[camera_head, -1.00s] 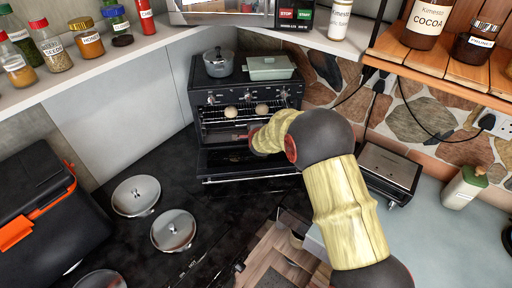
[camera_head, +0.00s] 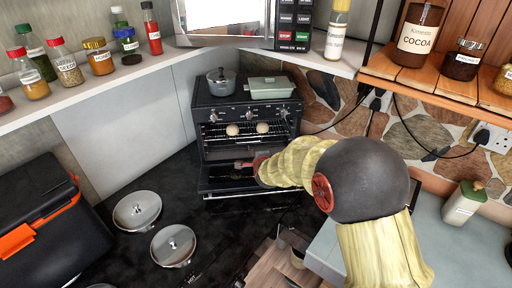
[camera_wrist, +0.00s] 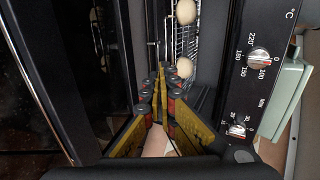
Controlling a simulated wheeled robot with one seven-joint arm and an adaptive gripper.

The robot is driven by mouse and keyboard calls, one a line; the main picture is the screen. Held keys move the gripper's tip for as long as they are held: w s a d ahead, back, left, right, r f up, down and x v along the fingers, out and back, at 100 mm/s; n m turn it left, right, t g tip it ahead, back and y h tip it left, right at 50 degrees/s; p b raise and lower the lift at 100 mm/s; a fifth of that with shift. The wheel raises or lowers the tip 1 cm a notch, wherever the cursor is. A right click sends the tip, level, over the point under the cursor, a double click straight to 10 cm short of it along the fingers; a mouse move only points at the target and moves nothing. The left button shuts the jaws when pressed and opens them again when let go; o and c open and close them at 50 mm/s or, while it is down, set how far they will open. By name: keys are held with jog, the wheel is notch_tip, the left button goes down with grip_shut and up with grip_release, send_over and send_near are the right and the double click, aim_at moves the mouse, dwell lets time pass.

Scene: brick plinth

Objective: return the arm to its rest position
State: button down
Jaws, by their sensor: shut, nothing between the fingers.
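My gripper (camera_wrist: 160,72) is shut and empty in the wrist view, its fingertips together in front of the open oven. In the head view my gripper (camera_head: 242,164) shows small at the end of the arm, at the oven's mouth above the lowered door. The black oven (camera_head: 246,112) stands in the corner with its door (camera_head: 228,183) open. Two round, pale items (camera_head: 232,130) rest on the rack inside; they also show in the wrist view (camera_wrist: 185,68). My forearm and elbow fill the right part of the head view.
A grey pot (camera_head: 222,84) and a pale green dish (camera_head: 270,88) stand on the oven. Pot lids (camera_head: 137,211) lie on the black counter at left, beside a black and orange box (camera_head: 40,220). A shelf of jars (camera_head: 98,58) runs above.

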jog(key=s+d+r+n+g+b, duration=0.1)
jog(key=s+d+r+n+g, duration=0.1)
jog(key=s+d+r+n, duration=0.6)
jog(key=s+d+r+n+g+b, duration=0.15)
jog(key=s+r, duration=0.25)
jog(key=s, duration=0.8)
jog(key=s+d+f+n+g+h+b, duration=0.1)
jog(key=s+d+n, duration=0.2)
jog(key=s, duration=1)
jog(key=s+d+f+n+g+b, duration=0.1)
jog(key=s+d+n, duration=0.3)
jog(key=s, duration=1)
jog(key=shift+d+g+h, duration=0.4)
jog(key=shift+d+g, duration=0.15)
jog(key=shift+d, duration=0.6)
